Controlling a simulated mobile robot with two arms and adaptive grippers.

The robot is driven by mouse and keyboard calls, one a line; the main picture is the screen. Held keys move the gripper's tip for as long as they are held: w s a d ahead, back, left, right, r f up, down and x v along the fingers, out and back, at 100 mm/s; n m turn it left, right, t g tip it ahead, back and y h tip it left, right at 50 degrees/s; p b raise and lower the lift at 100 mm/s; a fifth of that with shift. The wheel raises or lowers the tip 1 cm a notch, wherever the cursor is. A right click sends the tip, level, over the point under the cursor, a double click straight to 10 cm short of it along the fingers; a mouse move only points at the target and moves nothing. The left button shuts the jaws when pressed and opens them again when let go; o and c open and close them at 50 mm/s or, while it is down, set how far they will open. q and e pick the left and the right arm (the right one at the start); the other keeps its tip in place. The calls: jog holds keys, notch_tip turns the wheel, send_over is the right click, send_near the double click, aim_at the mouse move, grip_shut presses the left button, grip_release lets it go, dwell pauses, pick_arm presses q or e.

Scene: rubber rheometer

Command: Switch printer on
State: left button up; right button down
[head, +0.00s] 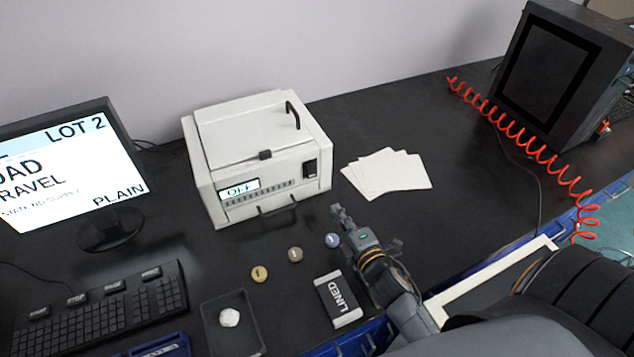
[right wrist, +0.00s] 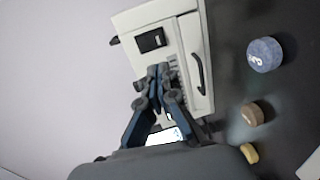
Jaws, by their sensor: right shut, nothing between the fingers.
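The printer (head: 262,150) is a cream box with a hinged lid and black handle, standing on the black bench. Its small display (head: 240,188) reads OFF. A black rocker switch (head: 310,168) sits at the right end of its front face; it also shows in the right wrist view (right wrist: 152,40). My right gripper (head: 337,208) is in front of the printer, low and right of the switch, apart from it. In the right wrist view its fingers (right wrist: 159,70) are shut and empty, pointing toward the printer front. My left gripper is out of view.
Several small round pucks (head: 295,254) lie before the printer. A box marked LINED (head: 338,299) and a black tray (head: 208,318) are nearer. White sheets (head: 388,173) lie to the right. A monitor (head: 70,165) and keyboard (head: 100,308) stand left; a red coiled cord (head: 515,128) runs at right.

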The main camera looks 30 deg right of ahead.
jog(key=b, duration=0.2)
send_near(312, 177)
jog(key=w, duration=0.3)
jog(key=w+b, duration=0.1)
jog(key=w, duration=0.2)
jog(key=shift+w+d+f, duration=0.25)
jog(key=shift+w+f, duration=0.15)
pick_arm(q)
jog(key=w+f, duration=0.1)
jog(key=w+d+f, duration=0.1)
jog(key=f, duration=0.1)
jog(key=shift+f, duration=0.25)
pick_arm(e)
jog(key=shift+w, duration=0.1)
pick_arm(q)
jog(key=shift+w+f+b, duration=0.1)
jog(key=shift+b, duration=0.2)
pick_arm(e)
jog(key=shift+w+f, duration=0.15)
jog(key=shift+w, duration=0.1)
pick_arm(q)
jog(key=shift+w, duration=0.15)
